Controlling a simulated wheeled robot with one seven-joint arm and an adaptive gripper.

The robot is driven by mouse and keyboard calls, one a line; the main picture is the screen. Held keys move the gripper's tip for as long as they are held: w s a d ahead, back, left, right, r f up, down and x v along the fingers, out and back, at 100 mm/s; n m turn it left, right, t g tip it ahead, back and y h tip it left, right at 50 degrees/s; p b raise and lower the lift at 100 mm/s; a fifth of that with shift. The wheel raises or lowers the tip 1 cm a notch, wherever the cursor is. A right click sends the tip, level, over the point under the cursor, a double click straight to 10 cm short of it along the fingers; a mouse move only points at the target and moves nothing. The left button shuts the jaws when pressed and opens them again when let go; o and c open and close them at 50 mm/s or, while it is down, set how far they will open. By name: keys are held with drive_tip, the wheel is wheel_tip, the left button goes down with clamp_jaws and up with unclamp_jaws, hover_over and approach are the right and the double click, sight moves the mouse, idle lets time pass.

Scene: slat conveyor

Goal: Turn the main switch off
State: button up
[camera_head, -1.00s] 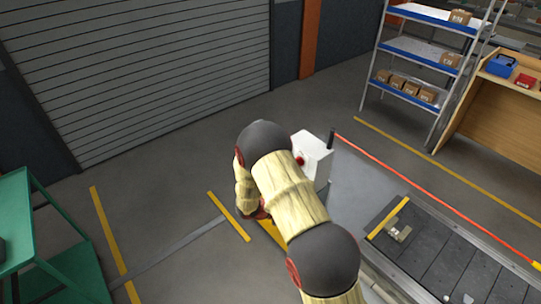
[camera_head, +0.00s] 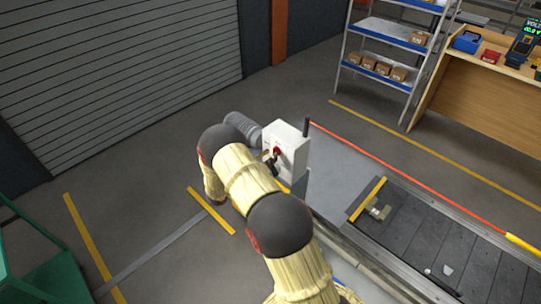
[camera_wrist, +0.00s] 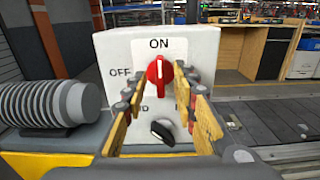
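The main switch is a red rotary knob (camera_wrist: 159,74) on the front of a white box (camera_wrist: 113,50). Its white line is upright, pointing to the ON label above; the OFF label is at its left. In the wrist view my gripper (camera_wrist: 164,92) is open, with one finger on each side of the red knob and a gap to it. I cannot tell how far the tips are from the panel. A black knob (camera_wrist: 162,131) sits below, its label partly hidden by the left finger. In the head view the white box (camera_head: 291,140) stands beyond my arm, which partly hides it.
A grey ribbed motor (camera_wrist: 40,103) lies left of the box. A shelf rack (camera_head: 385,45) and a wooden bench (camera_head: 470,95) stand behind. A green cart (camera_head: 45,265) is at lower left.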

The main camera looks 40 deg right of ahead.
drive_tip(key=shift+w+d, duration=0.1)
drive_tip(key=shift+d, duration=0.9)
drive_tip(key=shift+c, duration=1.3)
drive_tip(key=c, duration=0.4)
clamp_jaws()
